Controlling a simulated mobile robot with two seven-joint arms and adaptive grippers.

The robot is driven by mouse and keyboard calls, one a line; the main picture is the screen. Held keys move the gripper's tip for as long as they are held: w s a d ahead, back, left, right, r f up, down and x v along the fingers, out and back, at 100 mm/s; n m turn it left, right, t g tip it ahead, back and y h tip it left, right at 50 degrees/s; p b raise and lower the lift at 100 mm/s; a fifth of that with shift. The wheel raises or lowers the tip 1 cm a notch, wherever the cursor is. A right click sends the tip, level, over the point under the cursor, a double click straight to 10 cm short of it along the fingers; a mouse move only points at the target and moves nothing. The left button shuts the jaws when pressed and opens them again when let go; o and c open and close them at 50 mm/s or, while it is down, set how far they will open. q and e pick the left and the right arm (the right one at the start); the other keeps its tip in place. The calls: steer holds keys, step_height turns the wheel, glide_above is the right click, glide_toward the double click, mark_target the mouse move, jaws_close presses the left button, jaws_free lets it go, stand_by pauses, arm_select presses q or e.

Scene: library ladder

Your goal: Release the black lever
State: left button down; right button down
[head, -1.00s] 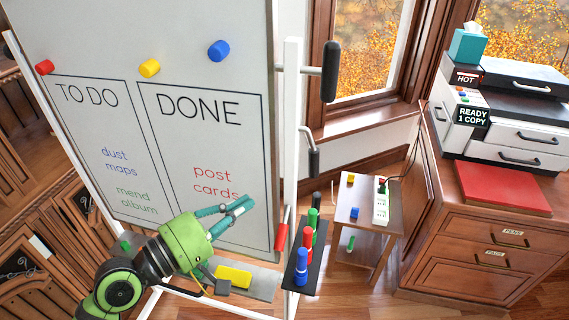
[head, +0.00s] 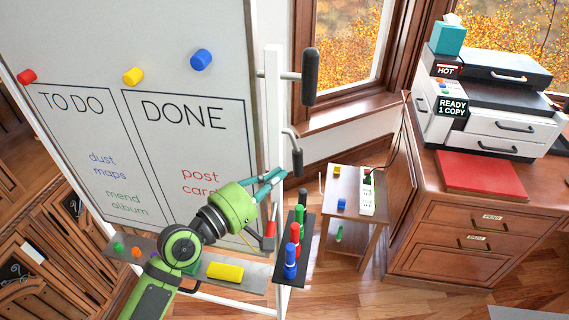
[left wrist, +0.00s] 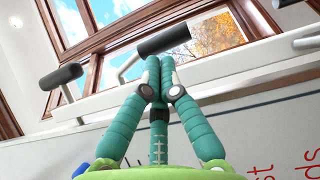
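The black lever (head: 297,163) hangs on a bent metal rod from the white post at the right side of the whiteboard. In the left wrist view its black grip (left wrist: 163,40) lies just beyond my fingertips. My left gripper (head: 281,174) points at the lever from the left, its teal fingertips close to the grip. In the left wrist view the fingertips (left wrist: 154,78) are together, with nothing visible between them. I cannot tell whether they touch the grip. My right gripper is not in view.
A larger black handle (head: 310,77) sits higher on the post. A red lever (head: 271,229) is below. A marker rack (head: 284,270) stands close under the gripper. A small side table (head: 350,188) and a wooden cabinet (head: 470,222) are to the right.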

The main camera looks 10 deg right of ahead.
mark_target(296, 164)
arm_select(q)
steer(key=shift+x, duration=1.5)
steer(key=shift+d+n, duration=0.1)
steer(key=shift+n, duration=0.2)
steer(key=shift+s+d+t, duration=0.1)
steer(key=shift+t, duration=0.2)
